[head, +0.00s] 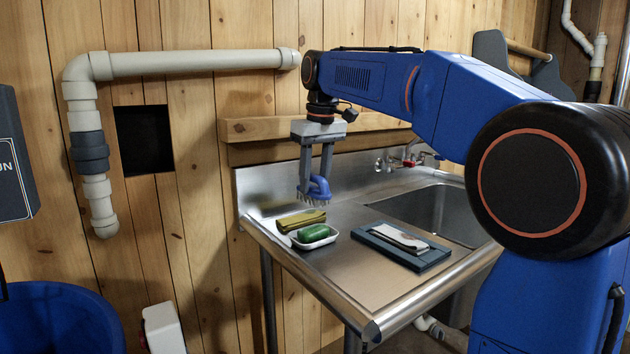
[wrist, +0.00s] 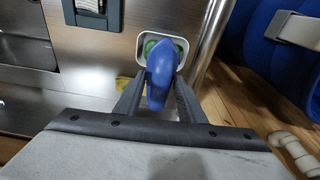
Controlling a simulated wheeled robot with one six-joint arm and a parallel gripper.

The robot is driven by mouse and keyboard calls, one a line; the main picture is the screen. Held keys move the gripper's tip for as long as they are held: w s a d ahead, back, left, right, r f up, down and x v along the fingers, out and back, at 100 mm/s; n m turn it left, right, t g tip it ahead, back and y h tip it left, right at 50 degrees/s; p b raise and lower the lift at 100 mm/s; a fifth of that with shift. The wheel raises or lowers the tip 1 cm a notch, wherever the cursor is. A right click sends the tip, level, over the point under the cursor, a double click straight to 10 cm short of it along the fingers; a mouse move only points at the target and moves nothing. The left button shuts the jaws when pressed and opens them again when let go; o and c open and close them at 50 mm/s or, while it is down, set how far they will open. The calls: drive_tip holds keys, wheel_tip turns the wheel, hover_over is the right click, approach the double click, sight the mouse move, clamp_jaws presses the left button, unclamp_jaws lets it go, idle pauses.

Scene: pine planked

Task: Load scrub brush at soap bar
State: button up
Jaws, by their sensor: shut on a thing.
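My gripper (head: 316,180) is shut on the blue scrub brush (head: 318,188) and holds it upright above the steel counter, bristles down. In the wrist view the brush (wrist: 160,72) sits between the two fingers and covers part of the soap. The green soap bar (head: 313,231) lies in a small white dish (head: 331,238) near the counter's left front edge. The dish also shows behind the brush in the wrist view (wrist: 141,40). The bristles hang above the dish area, apart from the soap.
A yellow-olive sponge or cloth (head: 301,220) lies just behind the dish. A dark tray (head: 428,263) with a pale folded item (head: 399,238) lies to the right, in front of the sink basin (head: 440,212). A blue tub (head: 60,318) stands at lower left. The counter's front middle is clear.

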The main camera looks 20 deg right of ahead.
sight(314, 205)
drive_tip(key=shift+w+a+f, duration=0.1)
drive_tip(key=shift+f, duration=2.85)
drive_tip(key=shift+f, duration=0.6)
drive_tip(key=shift+r, duration=0.1)
drive_tip(key=shift+r, duration=3.45)
